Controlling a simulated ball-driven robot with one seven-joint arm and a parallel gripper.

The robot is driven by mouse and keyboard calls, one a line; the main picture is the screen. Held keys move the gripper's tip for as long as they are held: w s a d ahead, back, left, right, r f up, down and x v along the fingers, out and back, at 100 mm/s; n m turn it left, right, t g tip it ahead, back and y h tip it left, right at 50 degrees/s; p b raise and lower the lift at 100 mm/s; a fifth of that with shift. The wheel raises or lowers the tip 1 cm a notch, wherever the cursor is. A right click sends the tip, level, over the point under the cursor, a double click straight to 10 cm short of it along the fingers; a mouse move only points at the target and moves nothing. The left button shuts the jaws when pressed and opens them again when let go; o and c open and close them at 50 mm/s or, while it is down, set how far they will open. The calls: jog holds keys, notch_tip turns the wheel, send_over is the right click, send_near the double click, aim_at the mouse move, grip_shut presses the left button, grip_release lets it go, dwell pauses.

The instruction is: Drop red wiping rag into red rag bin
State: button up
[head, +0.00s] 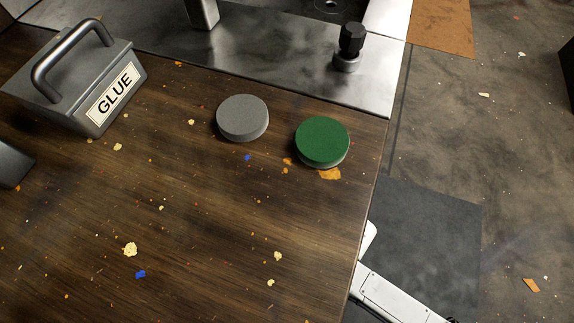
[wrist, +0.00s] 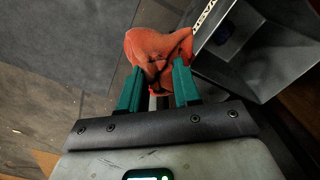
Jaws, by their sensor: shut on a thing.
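My gripper (wrist: 156,88) shows in the wrist view, with two green fingers shut on the red wiping rag (wrist: 152,48). The rag is bunched between and beyond the fingertips. A grey metal bin (wrist: 230,72) with partly cut-off lettering stands to the right of the rag in the wrist view. In the head view a white part of my arm shows at the lower right, but neither the gripper nor the rag does.
In the head view, a wooden bench (head: 200,220) holds a grey GLUE box (head: 65,85) with a handle, a grey disc (head: 242,118) and a green disc (head: 322,142). A metal plate (head: 290,60) with a black knob (head: 351,40) lies behind. Scraps litter the bench.

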jog(key=s+a+f+n+p, duration=0.1)
jog(key=s+a, duration=0.2)
jog(key=s, duration=0.1)
jog(key=s+a+f+n+p, duration=0.1)
jog(key=s+a+n, duration=0.1)
jog(key=s+a, duration=0.2)
jog(key=s+a+f+n+p, duration=0.1)
jog(key=s+a+f+n, duration=0.1)
jog(key=s+a, duration=0.2)
jog(key=shift+s+a, duration=0.2)
jog(key=s+a+r+n+p, duration=0.25)
jog(key=s+a+n, duration=0.55)
jog(key=a, duration=0.6)
notch_tip(320, 180, down, 7)
jog(key=s+b, duration=0.1)
jog(key=b, duration=0.4)
jog(key=shift+s+m, duration=0.25)
jog(key=shift+m, duration=0.05)
jog(key=shift+r, duration=0.1)
jog(key=o, duration=1.1)
notch_tip(320, 180, up, 11)
jog(key=p, duration=0.4)
